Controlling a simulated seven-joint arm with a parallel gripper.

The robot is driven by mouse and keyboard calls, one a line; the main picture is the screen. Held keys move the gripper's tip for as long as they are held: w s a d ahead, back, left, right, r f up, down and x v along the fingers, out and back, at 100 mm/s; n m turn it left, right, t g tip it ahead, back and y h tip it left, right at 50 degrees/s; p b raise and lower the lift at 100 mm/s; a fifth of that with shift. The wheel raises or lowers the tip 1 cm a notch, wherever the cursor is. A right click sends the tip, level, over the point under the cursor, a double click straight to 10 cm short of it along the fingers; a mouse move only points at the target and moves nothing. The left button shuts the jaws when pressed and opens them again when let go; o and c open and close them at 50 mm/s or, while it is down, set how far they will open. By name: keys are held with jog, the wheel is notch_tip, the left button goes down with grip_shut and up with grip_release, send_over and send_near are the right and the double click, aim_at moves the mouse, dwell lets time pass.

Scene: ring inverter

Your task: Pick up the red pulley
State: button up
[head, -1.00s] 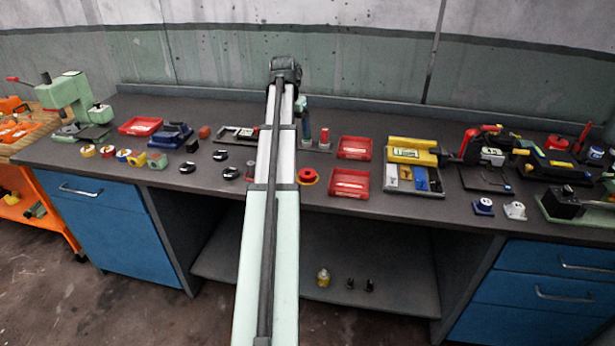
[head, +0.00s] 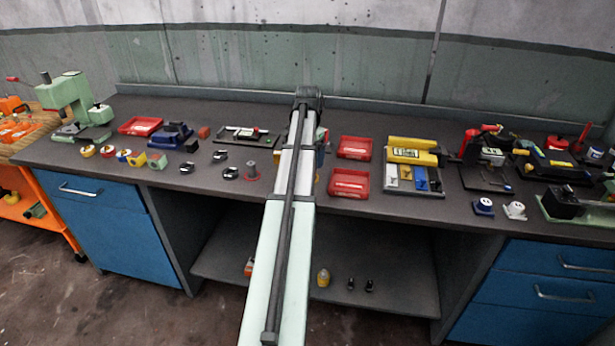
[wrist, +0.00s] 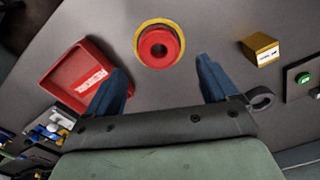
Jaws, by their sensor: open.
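The red pulley (wrist: 159,47) shows in the wrist view as a round red piece with a dark centre hole. It sits on a yellow disc (wrist: 139,38) on the grey bench. My gripper (wrist: 160,66) is open, with its two blue fingers spread apart and nothing between them. The pulley lies just beyond the fingertips, roughly centred between them. In the head view my arm hides the pulley and my gripper.
A red tray (wrist: 72,84) lies left of the fingers in the wrist view; a yellow block (wrist: 261,48) and a green-button box (wrist: 304,78) lie right.

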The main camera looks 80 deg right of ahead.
jog(key=shift+a+f, duration=0.2)
jog(key=shift+f, duration=2.55)
jog(key=shift+c, duration=0.3)
jog(key=c, duration=1.3)
jog(key=shift+r, duration=0.15)
